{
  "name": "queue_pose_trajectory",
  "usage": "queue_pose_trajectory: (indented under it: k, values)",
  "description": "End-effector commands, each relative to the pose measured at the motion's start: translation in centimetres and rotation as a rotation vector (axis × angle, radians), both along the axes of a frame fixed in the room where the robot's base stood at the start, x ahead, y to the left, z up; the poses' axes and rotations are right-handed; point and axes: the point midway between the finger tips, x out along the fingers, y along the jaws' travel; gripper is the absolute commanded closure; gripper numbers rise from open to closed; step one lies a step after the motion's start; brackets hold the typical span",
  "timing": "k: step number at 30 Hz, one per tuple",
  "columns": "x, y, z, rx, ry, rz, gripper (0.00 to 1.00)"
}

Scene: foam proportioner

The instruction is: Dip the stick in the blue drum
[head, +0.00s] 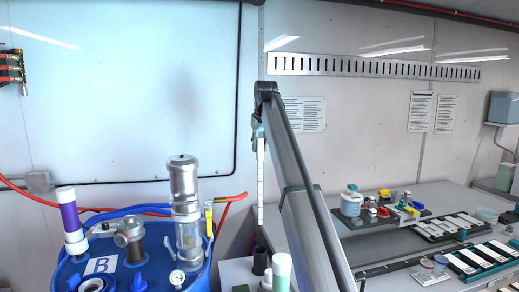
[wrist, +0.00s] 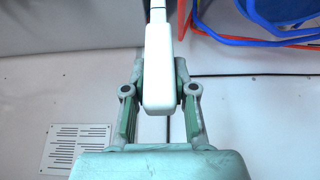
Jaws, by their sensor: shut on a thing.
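My gripper (head: 256,130) is shut on the white stick (head: 260,180), which hangs upright below it with dark marks along its length. In the wrist view the gripper (wrist: 157,100) clasps the stick's thick white handle (wrist: 158,65) between its two fingers. The blue drum (head: 140,272), marked with a B label, stands at the lower left of the head view. The stick hangs to the right of the drum, apart from it. The drum's top carries several fittings, and a dark opening (head: 138,284) shows near its front. The drum's lower part is out of frame.
A tall metal and glass cylinder (head: 186,205) and a purple-and-white tube (head: 70,215) rise from the drum top. Red and blue hoses run behind. A workbench (head: 380,245) with trays lies right.

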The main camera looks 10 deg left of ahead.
Motion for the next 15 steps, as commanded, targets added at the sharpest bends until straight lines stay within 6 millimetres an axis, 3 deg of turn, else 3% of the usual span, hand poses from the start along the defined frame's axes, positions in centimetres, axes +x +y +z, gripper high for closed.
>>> queue_pose_trajectory:
  k: [15]
  values:
    - [0.0,0.0,5.1,0.000,-0.001,0.000,1.00]
